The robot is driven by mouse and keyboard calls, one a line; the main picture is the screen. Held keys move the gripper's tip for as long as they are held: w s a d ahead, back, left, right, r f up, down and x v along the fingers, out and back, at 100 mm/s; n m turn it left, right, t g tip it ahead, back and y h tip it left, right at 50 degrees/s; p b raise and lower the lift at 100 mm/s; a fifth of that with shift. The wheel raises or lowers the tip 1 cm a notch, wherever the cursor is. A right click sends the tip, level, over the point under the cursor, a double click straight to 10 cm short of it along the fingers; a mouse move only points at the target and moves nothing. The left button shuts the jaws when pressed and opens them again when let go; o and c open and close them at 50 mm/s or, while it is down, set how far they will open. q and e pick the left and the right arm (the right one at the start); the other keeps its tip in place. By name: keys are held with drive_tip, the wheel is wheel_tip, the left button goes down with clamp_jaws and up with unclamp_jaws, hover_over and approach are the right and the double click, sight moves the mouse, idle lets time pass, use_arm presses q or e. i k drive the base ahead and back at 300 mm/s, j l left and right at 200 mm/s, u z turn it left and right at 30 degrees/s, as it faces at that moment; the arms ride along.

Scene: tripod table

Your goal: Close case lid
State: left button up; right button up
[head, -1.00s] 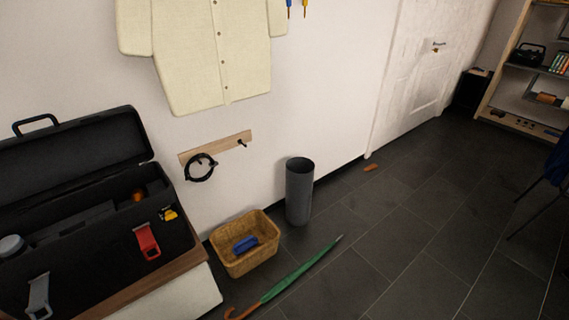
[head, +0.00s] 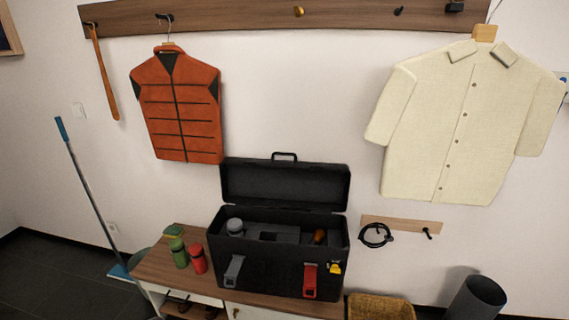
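A black tool case (head: 268,272) stands on a wooden-topped cabinet in the lower middle of the head view. Its lid (head: 285,187) is open, raised upright at the back against the wall side, with a handle on its top edge. A grey latch (head: 234,270) and a red latch (head: 310,280) hang on the front. Inside I see a grey round item (head: 235,227), a grey tray piece and an orange-brown handle (head: 319,236). Neither of my grippers shows in the head view.
Green (head: 179,253) and red (head: 198,259) canisters stand left of the case on the cabinet top (head: 160,262). A wicker basket (head: 378,306) and a dark bin (head: 474,299) stand at the right. A vest (head: 178,108) and a shirt (head: 455,130) hang above.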

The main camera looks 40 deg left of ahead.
sight(320, 187)
drive_tip(key=u, duration=1.45)
